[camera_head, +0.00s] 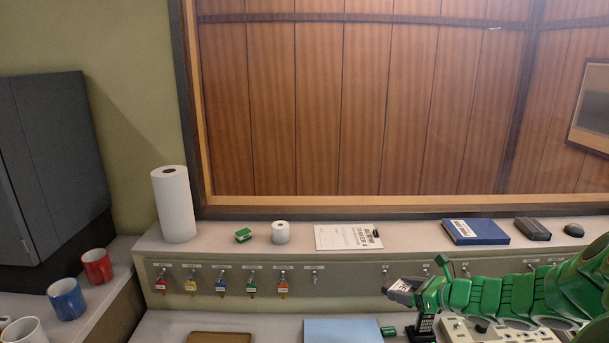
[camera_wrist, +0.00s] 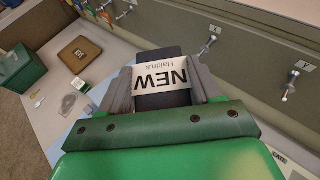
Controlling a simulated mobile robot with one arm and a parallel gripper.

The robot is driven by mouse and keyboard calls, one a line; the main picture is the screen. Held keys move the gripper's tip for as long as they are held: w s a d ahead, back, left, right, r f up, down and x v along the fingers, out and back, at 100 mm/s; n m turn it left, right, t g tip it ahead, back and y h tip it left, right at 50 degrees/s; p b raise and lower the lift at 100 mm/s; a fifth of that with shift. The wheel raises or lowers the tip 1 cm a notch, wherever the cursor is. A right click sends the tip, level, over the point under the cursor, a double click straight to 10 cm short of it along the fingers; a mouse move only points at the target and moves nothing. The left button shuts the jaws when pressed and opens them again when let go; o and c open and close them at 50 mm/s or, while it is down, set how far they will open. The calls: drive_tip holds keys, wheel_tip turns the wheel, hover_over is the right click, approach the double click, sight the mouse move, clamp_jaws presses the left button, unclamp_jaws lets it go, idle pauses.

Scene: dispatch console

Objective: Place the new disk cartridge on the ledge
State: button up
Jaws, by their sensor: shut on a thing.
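The new disk cartridge (camera_wrist: 165,57) is dark with a white label reading "NEW Haldruk". My gripper (camera_wrist: 162,88) is shut on it, with a grey finger on each side. In the head view the cartridge (camera_head: 401,285) is held in front of the key panel, below the level of the ledge top. My gripper (camera_head: 414,292) reaches in from the right. The ledge (camera_head: 205,235) runs along under the window. Its top has a bare stretch between the clipboard and the blue binder. The cartridge's lower end is hidden by the gripper in the wrist view.
Tagged keys (camera_head: 221,284) hang on hooks below. Mugs (camera_head: 66,298) stand left.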

drive_tip(key=w+a+r+m+t+h, duration=0.2)
drive_tip(key=w+r+m+h, duration=0.1)
drive_tip(key=w+r, duration=0.25)
drive_tip(key=w+a+r+m+t+h, duration=0.1)
drive_tip(key=w+a+r+m+h, duration=0.15)
drive_tip(key=w+r, duration=0.35)
drive_tip(key=s+a+r, duration=0.1)
drive_tip(key=a, duration=0.5)
drive_tip(key=shift+a, duration=0.35)
drive_tip(key=shift+r, duration=0.1)
